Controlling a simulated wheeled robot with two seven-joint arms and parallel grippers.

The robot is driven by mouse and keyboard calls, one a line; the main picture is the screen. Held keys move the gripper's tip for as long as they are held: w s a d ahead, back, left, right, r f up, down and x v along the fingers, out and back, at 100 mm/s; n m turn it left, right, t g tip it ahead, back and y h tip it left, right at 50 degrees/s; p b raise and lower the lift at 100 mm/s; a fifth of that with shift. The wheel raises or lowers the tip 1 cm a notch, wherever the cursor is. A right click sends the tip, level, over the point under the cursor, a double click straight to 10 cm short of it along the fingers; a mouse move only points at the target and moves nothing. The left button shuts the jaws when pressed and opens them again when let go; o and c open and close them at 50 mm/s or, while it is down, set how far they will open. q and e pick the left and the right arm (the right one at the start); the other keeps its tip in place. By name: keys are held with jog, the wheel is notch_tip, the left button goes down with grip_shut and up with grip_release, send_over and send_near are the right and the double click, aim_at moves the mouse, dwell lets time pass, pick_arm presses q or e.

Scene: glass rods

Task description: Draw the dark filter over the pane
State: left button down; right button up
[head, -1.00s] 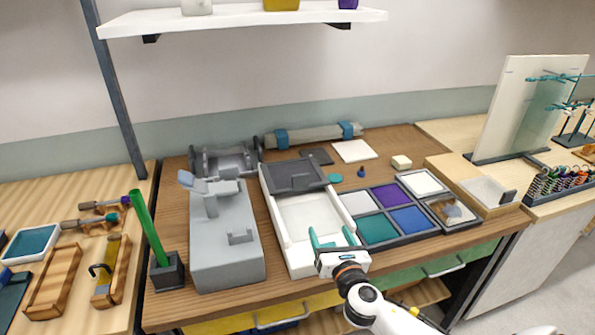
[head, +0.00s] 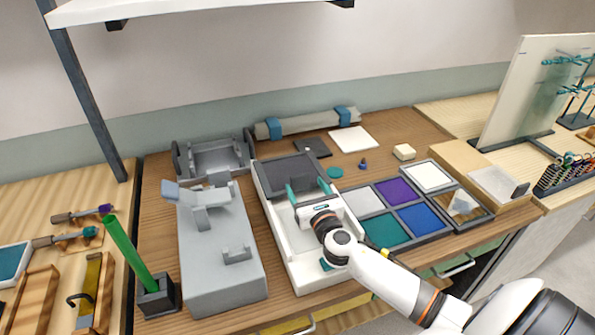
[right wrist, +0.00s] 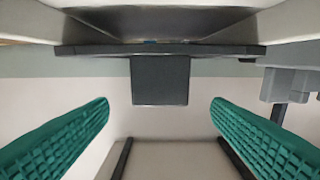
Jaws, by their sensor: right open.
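The dark filter (head: 290,169) is a dark grey plate at the far end of a long white frame (head: 297,275). The pane (head: 284,217) is the pale surface inside the frame, nearer me, and it is uncovered. My right gripper (head: 308,188) is open above the pane, with its teal fingers pointing at the filter's near edge. In the right wrist view, a dark block-shaped tab (right wrist: 160,80) on the filter stands ahead, centred between the two fingers, with clear gaps on both sides. Contact is not visible. My left gripper is not in view.
A grey device (head: 220,245) stands close left of the frame, with a green rod (head: 127,250) in a dark holder beyond it. A tray of coloured panels (head: 385,228) lies close on the right. A rolled bundle (head: 305,123) lies behind.

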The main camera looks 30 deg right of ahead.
aim_at(301, 179)
jog(key=x, duration=0.6)
jog(key=shift+w+f, duration=0.1)
jog(key=shift+w, duration=0.5)
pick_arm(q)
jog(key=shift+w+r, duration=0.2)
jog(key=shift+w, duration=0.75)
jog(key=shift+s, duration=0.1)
